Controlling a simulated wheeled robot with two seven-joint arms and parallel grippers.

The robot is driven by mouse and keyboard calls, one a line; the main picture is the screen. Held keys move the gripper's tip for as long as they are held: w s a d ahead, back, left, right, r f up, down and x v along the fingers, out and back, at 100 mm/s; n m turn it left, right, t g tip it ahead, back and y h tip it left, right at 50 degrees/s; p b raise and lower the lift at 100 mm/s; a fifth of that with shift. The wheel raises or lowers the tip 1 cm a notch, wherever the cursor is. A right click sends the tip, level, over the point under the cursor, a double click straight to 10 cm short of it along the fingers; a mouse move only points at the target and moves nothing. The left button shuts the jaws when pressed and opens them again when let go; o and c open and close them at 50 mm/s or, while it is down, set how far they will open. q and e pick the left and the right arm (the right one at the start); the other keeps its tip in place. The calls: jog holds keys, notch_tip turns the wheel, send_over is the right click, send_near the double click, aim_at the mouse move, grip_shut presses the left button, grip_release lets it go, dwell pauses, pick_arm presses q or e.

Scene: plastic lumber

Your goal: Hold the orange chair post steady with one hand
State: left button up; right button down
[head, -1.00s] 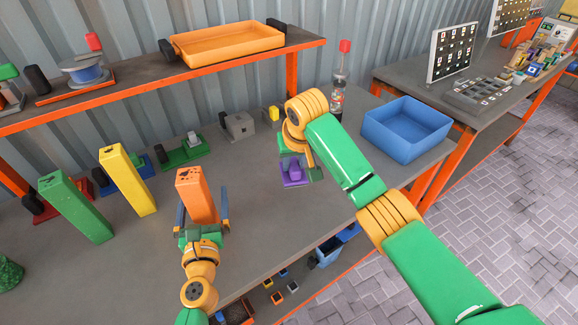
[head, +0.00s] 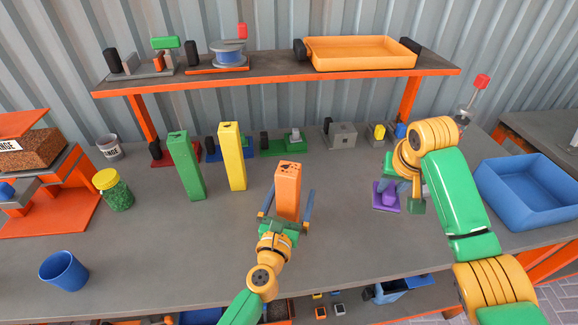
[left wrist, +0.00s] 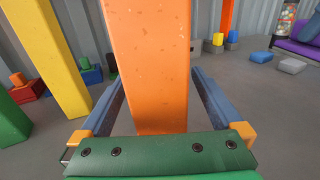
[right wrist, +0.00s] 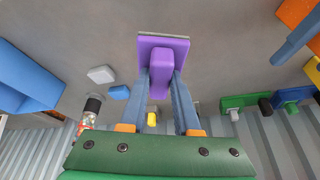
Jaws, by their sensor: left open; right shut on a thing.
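The orange chair post (head: 287,188) stands upright on the grey workbench, in front of the yellow post. My left gripper (head: 285,206) is open, with one blue finger on each side of the post. In the left wrist view the post (left wrist: 150,70) rises between the two fingers (left wrist: 150,100), with gaps visible on both sides. My right gripper (right wrist: 161,85) is shut on the upright block of a purple piece (right wrist: 163,45). In the head view this purple piece (head: 386,200) shows below my right gripper, partly hidden by it.
A green post (head: 186,165) and a yellow post (head: 232,158) stand behind and left of the orange one. A blue bin (head: 535,200) is at the right. A blue cup (head: 64,272) and a green-filled jar (head: 114,192) are at the left.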

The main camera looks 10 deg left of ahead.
pick_arm(q)
jog(key=s, duration=1.1)
jog(key=shift+s, duration=0.25)
pick_arm(e)
jog(key=shift+s, duration=0.1)
pick_arm(q)
jog(key=shift+s+r, duration=0.15)
jog(key=shift+r, duration=0.05)
pick_arm(e)
jog(key=shift+r, duration=0.2)
notch_tip(320, 180, up, 6)
jog(key=p, duration=0.6)
pick_arm(q)
notch_tip(320, 180, up, 6)
pick_arm(e)
jog(key=shift+f, duration=0.1)
